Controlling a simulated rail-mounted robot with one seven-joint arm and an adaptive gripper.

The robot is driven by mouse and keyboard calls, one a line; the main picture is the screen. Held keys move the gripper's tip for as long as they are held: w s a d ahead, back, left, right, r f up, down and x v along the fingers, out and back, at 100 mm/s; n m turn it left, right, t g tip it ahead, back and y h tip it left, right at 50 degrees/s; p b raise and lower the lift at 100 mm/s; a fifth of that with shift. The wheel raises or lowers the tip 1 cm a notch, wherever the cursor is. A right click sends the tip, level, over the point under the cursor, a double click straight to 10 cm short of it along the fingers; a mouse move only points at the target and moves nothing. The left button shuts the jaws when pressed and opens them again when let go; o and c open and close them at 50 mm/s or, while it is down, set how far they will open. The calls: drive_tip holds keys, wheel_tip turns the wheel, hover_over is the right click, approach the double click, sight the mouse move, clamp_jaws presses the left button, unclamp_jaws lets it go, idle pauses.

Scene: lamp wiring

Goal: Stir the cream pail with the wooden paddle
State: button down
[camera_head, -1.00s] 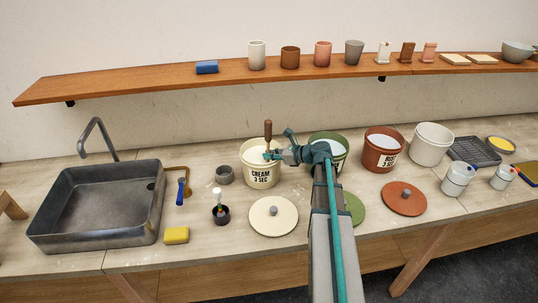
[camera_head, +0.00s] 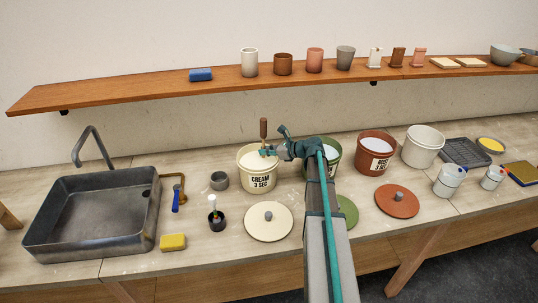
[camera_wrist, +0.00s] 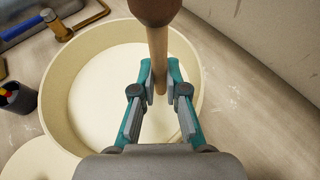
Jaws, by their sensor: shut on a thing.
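The cream pail (camera_head: 257,179), labelled "CREAM 3 SEC", stands uncovered on the bench and holds pale liquid. In the wrist view the pail (camera_wrist: 60,75) fills the left and middle. My gripper (camera_head: 266,152) is shut on the shaft above the liquid, within the pail's rim.
The cream lid (camera_head: 268,228) lies in front of the pail. A green pail (camera_head: 333,158) stands close on the right, partly behind my arm, with a red-brown pail (camera_head: 374,157) beyond. A small grey cup (camera_head: 219,181) and a dark brush pot (camera_head: 217,221) stand to the left.

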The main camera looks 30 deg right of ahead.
drive_tip(key=a, duration=0.4)
drive_tip(key=shift+s, duration=0.15)
drive_tip(key=shift+s+a, duration=0.2)
drive_tip(key=shift+s, duration=0.3)
drive_tip(key=shift+s+a, duration=0.15)
drive_tip(key=shift+s, duration=0.35)
wheel_tip(320, 180, up, 15)
drive_tip(key=shift+f, duration=0.2)
idle(0.8)
drive_tip(key=shift+r, duration=0.15)
idle(0.4)
